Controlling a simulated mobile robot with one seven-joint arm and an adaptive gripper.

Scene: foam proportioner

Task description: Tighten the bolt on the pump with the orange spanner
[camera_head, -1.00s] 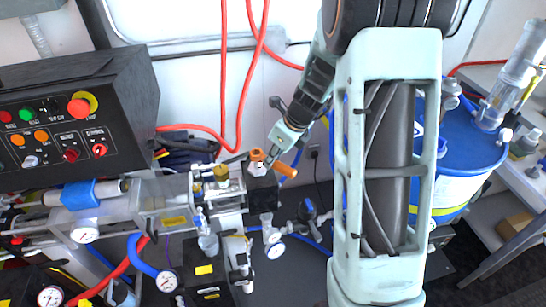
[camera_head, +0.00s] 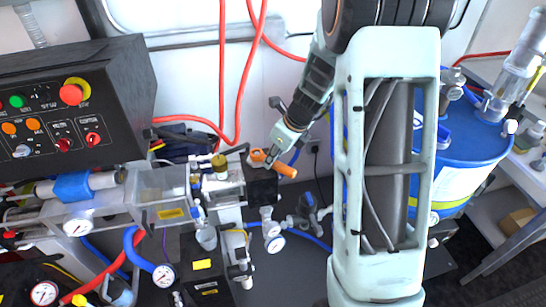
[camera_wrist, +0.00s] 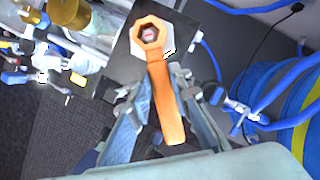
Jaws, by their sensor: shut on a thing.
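The orange spanner (camera_head: 285,170) is held in my gripper (camera_head: 277,152), and its ring end lies over the top of the black pump block (camera_head: 262,190). In the wrist view the spanner's handle (camera_wrist: 165,100) runs between the two fingers of my gripper (camera_wrist: 165,115), which are shut on it. The ring appears around the bolt (camera_wrist: 149,36), whose reddish-dark centre shows through the opening. A pale hexagonal face shows beside and under the ring. How deeply the ring sits on the bolt is hard to tell.
A brass cap (camera_head: 218,160) and clear cylinder stand left of the block. The black control panel (camera_head: 75,100) is further left. Red hoses (camera_head: 222,70) hang behind. A blue drum (camera_head: 465,150) stands at right. Valves and a gauge (camera_head: 275,244) sit below the block.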

